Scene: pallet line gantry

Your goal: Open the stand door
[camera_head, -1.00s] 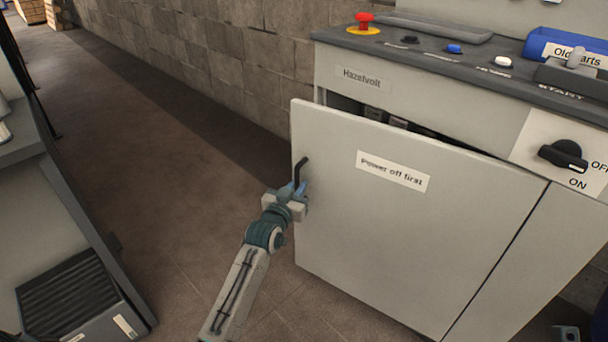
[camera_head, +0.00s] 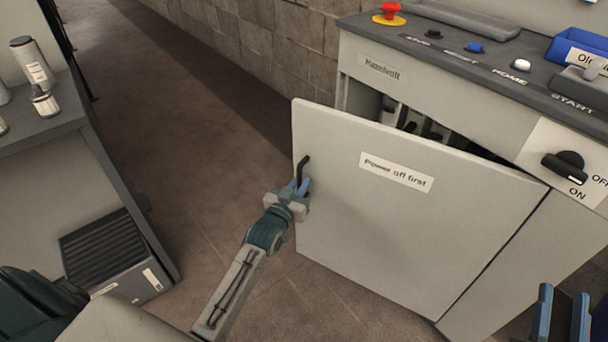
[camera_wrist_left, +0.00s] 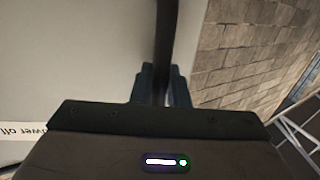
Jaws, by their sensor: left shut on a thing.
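The stand door (camera_head: 400,240) is a pale grey panel with a "Power off first" label (camera_head: 396,172). It stands partly open, swung out on its right edge, and a dark gap shows above it. Its black bar handle (camera_head: 302,168) is at the upper left. My left gripper (camera_head: 299,187) is shut on that handle. In the left wrist view the black handle (camera_wrist_left: 165,45) runs between the fingers (camera_wrist_left: 160,85). My right gripper (camera_head: 562,315) is at the lower right corner, in front of the stand, with its fingers apart and nothing visible between them.
The stand's top (camera_head: 470,62) carries a red stop button (camera_head: 391,10), several controls and a blue bin (camera_head: 580,48). A black rotary switch (camera_head: 566,165) is right of the door. A grey bench (camera_head: 60,150) stands at left. Floor (camera_head: 200,150) between is clear.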

